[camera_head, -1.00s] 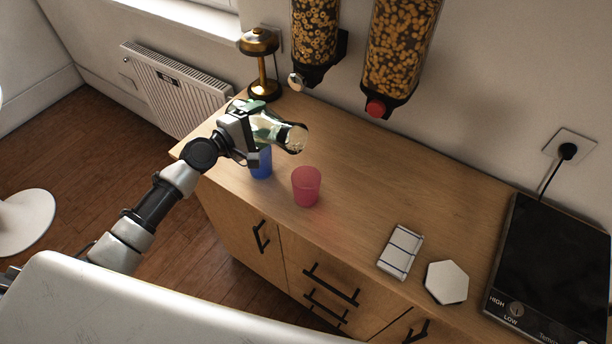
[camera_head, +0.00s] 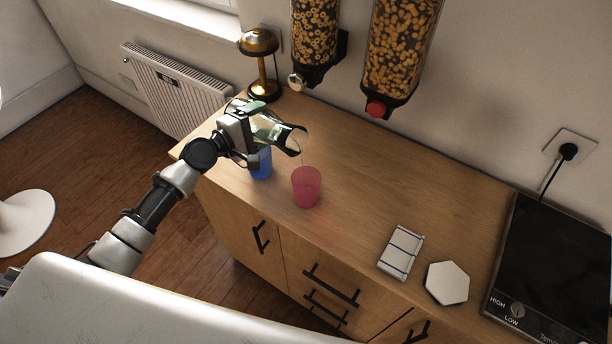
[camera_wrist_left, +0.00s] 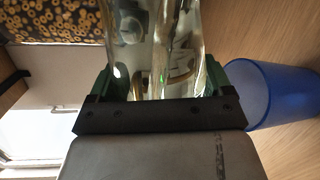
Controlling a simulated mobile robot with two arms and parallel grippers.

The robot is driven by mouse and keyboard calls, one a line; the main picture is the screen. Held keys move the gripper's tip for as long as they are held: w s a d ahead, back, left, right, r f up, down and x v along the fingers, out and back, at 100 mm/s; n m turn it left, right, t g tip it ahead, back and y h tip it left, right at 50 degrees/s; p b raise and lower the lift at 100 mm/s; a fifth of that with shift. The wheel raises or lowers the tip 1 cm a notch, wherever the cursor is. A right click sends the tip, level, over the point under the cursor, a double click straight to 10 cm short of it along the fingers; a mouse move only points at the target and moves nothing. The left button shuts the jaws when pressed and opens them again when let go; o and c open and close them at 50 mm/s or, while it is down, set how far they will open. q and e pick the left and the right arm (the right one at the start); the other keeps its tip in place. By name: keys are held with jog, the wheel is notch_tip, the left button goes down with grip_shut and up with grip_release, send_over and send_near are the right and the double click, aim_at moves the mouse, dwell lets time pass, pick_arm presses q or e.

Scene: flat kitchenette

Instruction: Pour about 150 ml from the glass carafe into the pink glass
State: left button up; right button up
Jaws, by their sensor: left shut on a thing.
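My left gripper (camera_head: 252,132) is shut on the glass carafe (camera_head: 275,131) and holds it above the counter. The carafe is tilted far over, its mouth to the right and slightly down, above and just left of the pink glass (camera_head: 306,188). A faint thin line shows between mouth and glass; I cannot tell for sure that it is liquid. The pink glass stands upright; its contents cannot be made out. In the left wrist view the clear carafe (camera_wrist_left: 158,45) fills the space between the green finger pads. My right gripper is not in view.
A blue glass (camera_head: 261,164) stands under the gripper, left of the pink glass, and shows in the wrist view (camera_wrist_left: 280,95). A brass lamp (camera_head: 262,65), cereal dispensers (camera_head: 398,55), a folded cloth (camera_head: 401,252), a white hexagonal coaster (camera_head: 447,283) and a black hob (camera_head: 555,265) surround free counter.

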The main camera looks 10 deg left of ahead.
pick_arm(q)
jog(key=shift+a+m, duration=0.1)
jog(key=shift+m, duration=0.3)
dwell(0.6)
jog(key=shift+w+a, duration=0.25)
jog(key=shift+a, duration=0.15)
dwell(1.3)
jog(key=shift+w+a+r+n+p, duration=0.25)
jog(key=shift+a+r+n+p, duration=0.15)
jog(key=shift+r+n, duration=0.5)
jog(key=shift+s+d+f+n+h, duration=0.15)
jog(key=shift+f+n+h, duration=0.2)
jog(key=shift+n, duration=0.35)
jog(key=r+p, duration=0.1)
jog(key=r+n+p, duration=0.1)
jog(key=shift+s+d+r+p, duration=0.1)
jog(key=shift+d+r+p, duration=0.05)
jog(key=shift+d+p, duration=0.2)
jog(key=shift+s, duration=0.1)
jog(key=shift+n, duration=0.3)
